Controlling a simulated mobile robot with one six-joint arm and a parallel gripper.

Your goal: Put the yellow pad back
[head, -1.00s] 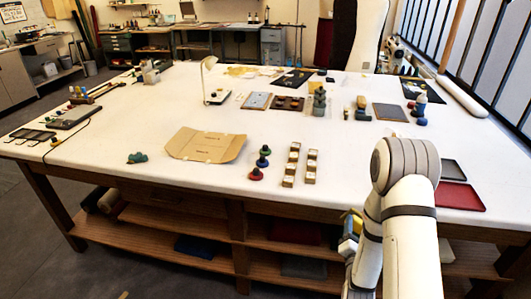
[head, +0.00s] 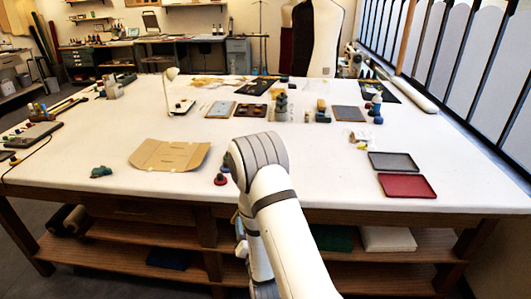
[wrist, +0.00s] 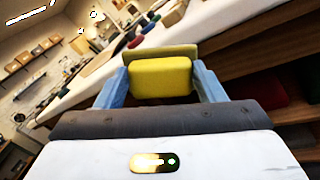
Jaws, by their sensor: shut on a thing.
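My gripper (wrist: 160,84) is shut on the yellow pad (wrist: 160,78), which sits between its two blue fingers in the wrist view. A flat olive-tan piece (wrist: 160,52) shows just behind the pad's far edge; I cannot tell whether it is part of the pad. In the head view my arm hides the pad, and only a bluish bit of my gripper (head: 241,247) shows beside the arm, below tabletop height at the table's front. No empty place clearly belonging to the pad can be made out.
The white-topped table (head: 310,180) has wooden shelves below, bearing a blue folded item (head: 170,258) and a white one (head: 387,239). A grey tray (head: 393,162) and red tray (head: 407,186) lie at the right. Cardboard (head: 170,155) lies left of my arm.

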